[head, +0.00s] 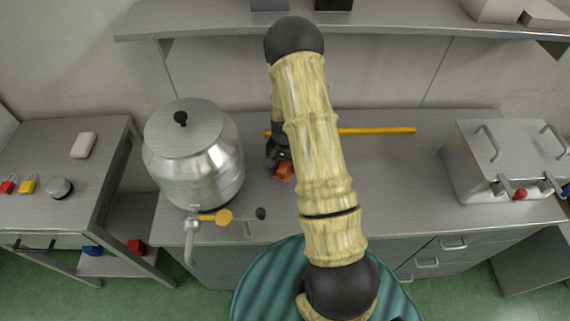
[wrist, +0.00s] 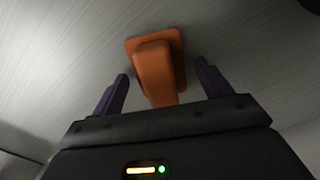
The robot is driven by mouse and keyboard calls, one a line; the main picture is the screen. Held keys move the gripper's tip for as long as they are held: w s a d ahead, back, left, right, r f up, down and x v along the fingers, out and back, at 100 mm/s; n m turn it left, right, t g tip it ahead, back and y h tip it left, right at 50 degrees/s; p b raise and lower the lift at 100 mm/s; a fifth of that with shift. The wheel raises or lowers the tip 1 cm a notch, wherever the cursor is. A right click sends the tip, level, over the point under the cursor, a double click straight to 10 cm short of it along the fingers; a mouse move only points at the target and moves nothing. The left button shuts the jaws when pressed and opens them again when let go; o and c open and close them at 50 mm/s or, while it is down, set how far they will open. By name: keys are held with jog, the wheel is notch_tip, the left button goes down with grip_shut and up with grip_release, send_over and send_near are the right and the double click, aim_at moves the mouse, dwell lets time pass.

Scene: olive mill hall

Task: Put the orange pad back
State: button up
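The orange pad (wrist: 155,72) lies on the grey metal counter, a flat plate with a raised block on it. In the head view only a small part of the orange pad (head: 284,171) shows beside my arm, right of the steel vessel. My gripper (wrist: 160,90) is open, with its two dark fingers apart on either side of the pad's raised block. I see a gap between each finger and the block. In the head view my gripper (head: 276,158) is mostly hidden by my arm, low over the counter.
A steel vessel (head: 195,160) with a tap stands left of my gripper. A yellow bar (head: 375,131) lies behind my arm. A lidded steel box (head: 500,165) stands at the right. A shelf (head: 400,18) runs above. The counter (head: 400,180) between arm and box is clear.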

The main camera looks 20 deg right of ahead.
aim_at(285, 163)
jog(key=shift+r, duration=0.1)
notch_tip(285, 163, up, 12)
jog(key=b, duration=0.2)
jog(key=shift+b, duration=0.35)
jog(key=shift+r, duration=0.1)
dwell(0.6)
jog(key=s+a+r+n+t, duration=0.1)
jog(key=s+a+r+n, duration=0.3)
jog(key=s, duration=0.3)
jog(key=s+a+r+n+t, duration=0.1)
jog(key=s+a+r+n, duration=0.4)
jog(key=s+a+r, duration=0.1)
jog(key=shift+s+a+t, duration=0.15)
jog(key=shift+s+t, duration=0.15)
jog(key=shift+s, duration=0.55)
